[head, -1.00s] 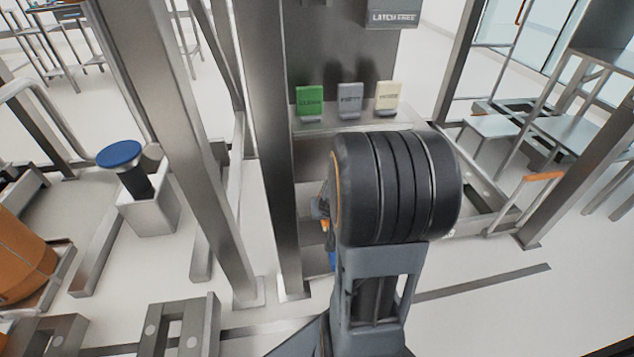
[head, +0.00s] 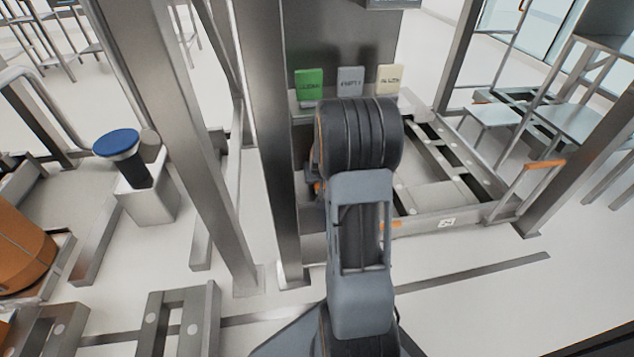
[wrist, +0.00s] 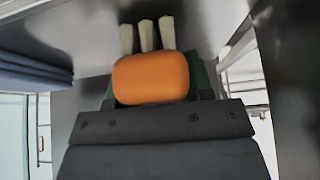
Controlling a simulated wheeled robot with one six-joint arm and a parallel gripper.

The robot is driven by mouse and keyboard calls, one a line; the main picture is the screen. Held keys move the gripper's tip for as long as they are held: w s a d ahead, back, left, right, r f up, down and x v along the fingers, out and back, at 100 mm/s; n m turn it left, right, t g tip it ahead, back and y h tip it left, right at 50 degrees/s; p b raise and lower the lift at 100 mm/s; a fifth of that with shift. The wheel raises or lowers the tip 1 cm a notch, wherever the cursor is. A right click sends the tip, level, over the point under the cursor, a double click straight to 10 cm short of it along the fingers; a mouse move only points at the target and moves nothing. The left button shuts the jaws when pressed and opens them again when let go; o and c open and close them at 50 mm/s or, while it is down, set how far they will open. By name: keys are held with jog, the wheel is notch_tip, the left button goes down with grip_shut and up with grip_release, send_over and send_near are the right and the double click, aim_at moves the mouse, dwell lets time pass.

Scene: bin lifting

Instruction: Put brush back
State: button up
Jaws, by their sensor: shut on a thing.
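In the wrist view an orange rounded block (wrist: 151,78) sits at the mouth of my gripper (wrist: 155,85), which is shut on it. I take this block to be the end of the brush. Dark green parts show on both sides behind it. Three pale, tapered pieces stand just beyond the block; I cannot tell whether they belong to the brush. In the head view my own arm hides the gripper and most of the brush. No holder for the brush can be made out.
Green (head: 309,83), grey (head: 350,80) and cream (head: 388,80) cards stand on a ledge behind my arm. Tall metal posts (head: 265,120) rise just left of it. A blue-topped button post (head: 117,143) stands further left. A low metal frame (head: 440,222) lies to the right.

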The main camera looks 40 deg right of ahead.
jog(key=shift+f, duration=0.3)
jog(key=shift+f, duration=0.15)
jog(key=o, duration=0.9)
jog(key=shift+r+p, duration=0.3)
jog(key=shift+r, duration=0.2)
jog(key=p+v, duration=0.4)
jog(key=v, duration=0.7)
jog(key=shift+s+r, duration=0.2)
jog(key=shift+a, duration=0.1)
